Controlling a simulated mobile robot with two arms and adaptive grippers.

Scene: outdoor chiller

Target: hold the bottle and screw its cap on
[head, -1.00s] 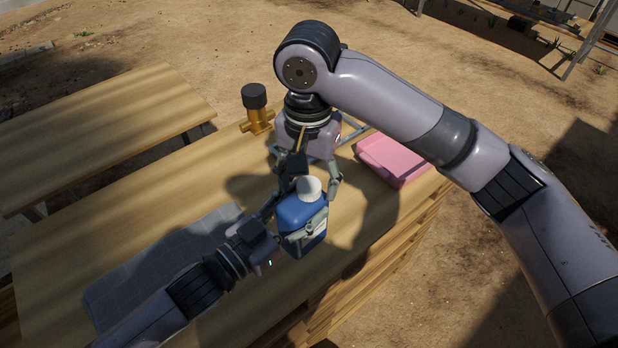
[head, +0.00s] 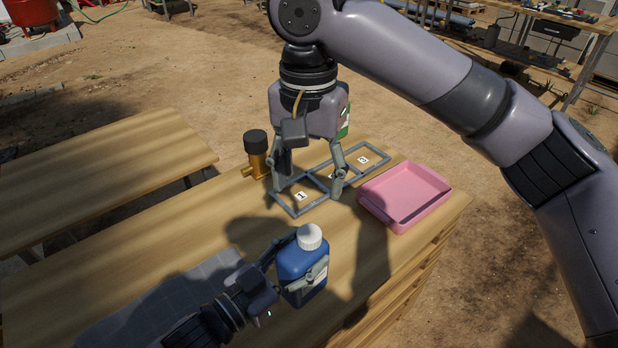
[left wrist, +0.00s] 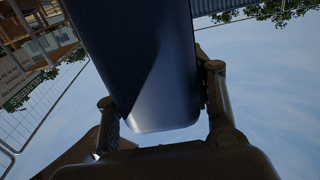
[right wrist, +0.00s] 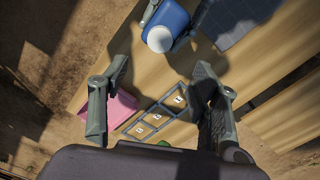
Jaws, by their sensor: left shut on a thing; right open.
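The blue bottle (head: 300,268) stands upright in the head view, with the white cap (head: 309,237) on its mouth. My left gripper (head: 304,279) is shut on the bottle's body from the left. In the left wrist view the bottle (left wrist: 150,70) fills the space between the two fingers. My right gripper (head: 310,180) is open and empty, pointing down above and behind the bottle. In the right wrist view the cap (right wrist: 159,39) and bottle (right wrist: 172,18) lie beyond the fingers, apart from them. How tightly the cap sits cannot be told.
A grey frame with numbered compartments (head: 297,211) lies under my right gripper. A pink tray (head: 447,201) is on its right, and a brass valve with a black top (head: 257,150) on its left. A grey mat (head: 150,306) lies at the front left of the wooden table (head: 200,232).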

